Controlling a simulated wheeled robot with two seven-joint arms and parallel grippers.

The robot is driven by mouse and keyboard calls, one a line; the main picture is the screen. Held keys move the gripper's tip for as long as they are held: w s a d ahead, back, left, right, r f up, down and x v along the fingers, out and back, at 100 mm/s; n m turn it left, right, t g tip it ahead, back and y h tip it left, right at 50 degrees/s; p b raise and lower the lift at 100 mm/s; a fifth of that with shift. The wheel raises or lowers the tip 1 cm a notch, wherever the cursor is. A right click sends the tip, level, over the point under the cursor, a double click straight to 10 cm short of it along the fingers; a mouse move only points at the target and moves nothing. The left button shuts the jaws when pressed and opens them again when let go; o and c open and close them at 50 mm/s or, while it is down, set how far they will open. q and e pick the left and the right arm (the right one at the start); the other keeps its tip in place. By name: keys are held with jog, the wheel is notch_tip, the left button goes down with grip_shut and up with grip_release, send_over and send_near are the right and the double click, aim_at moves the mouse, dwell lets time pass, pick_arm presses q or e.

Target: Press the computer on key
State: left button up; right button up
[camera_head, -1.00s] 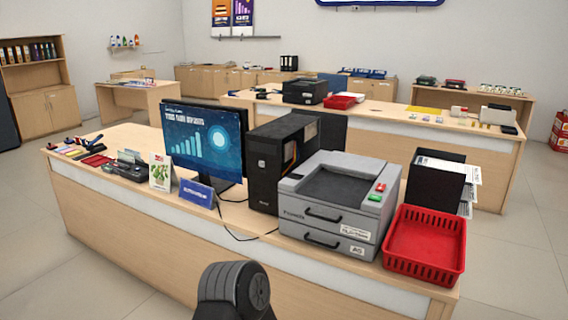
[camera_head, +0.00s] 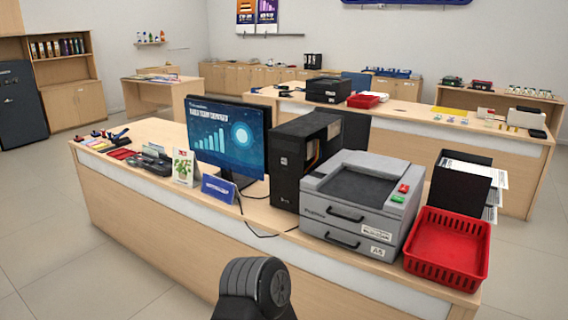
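A black computer tower (camera_head: 292,172) stands upright on the wooden counter (camera_head: 150,203), between the monitor and the printer. Its narrow front faces me, with small marks on it too small to read as a key. The monitor (camera_head: 226,138) to its left is lit with a blue bar-chart picture. A dark, ribbed, rounded part of my own arm (camera_head: 254,284) shows at the bottom middle, in front of the counter and apart from it. Neither gripper's fingers are in the picture.
A grey printer (camera_head: 358,205) with a green and a red button stands right of the tower. A red basket (camera_head: 447,247) and a black file holder (camera_head: 458,184) are at the right end. Floor in front is clear.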

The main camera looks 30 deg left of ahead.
pick_arm(q)
grip_shut()
dwell(1.6)
